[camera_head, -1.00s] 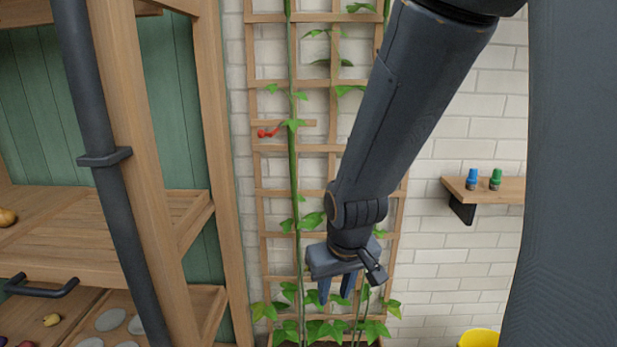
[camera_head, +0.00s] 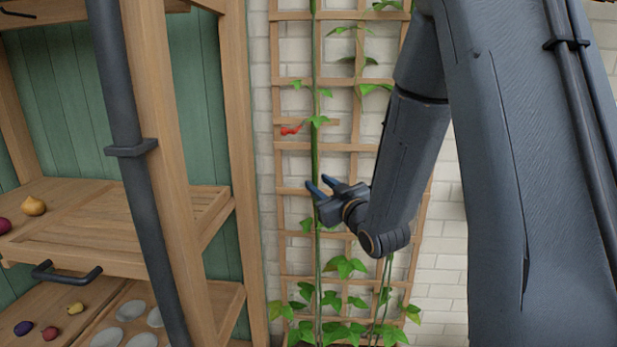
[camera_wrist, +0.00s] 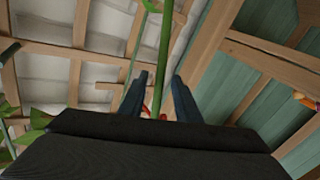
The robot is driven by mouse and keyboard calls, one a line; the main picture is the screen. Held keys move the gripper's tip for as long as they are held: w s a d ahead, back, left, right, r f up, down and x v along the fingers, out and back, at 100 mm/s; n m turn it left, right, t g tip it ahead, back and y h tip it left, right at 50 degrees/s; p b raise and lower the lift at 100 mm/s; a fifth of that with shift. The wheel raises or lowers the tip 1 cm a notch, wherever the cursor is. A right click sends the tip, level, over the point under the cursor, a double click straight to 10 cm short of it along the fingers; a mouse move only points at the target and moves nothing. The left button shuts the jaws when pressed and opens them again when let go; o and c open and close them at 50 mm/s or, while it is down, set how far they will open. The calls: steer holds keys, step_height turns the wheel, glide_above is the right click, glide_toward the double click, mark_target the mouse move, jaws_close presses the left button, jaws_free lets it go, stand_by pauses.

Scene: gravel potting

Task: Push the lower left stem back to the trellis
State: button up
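The left stem (camera_head: 315,150) is a long green vine running up the left side of the wooden trellis (camera_head: 400,275). My gripper (camera_head: 317,184) is at the stem around mid-height, pointing left, its two blue fingers open. In the wrist view the stem (camera_wrist: 165,50) runs down into the space between the spread fingers (camera_wrist: 158,90). I cannot tell whether a finger touches it. A red clip (camera_head: 291,130) sits on a short wooden slat left of the stem, above my gripper. A bit of red shows between the fingers in the wrist view, mostly hidden.
A wooden shelf unit (camera_head: 228,110) with green back panels stands at left, holding onions (camera_head: 33,206) and several pale round dishes (camera_head: 133,311). More leafy stems (camera_head: 345,267) grow at the trellis bottom. A white brick wall (camera_head: 450,250) lies behind.

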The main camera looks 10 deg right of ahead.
steer(key=p+x, duration=0.2)
steer(key=x, duration=0.5)
steer(key=shift+w, duration=0.1)
jaws_close()
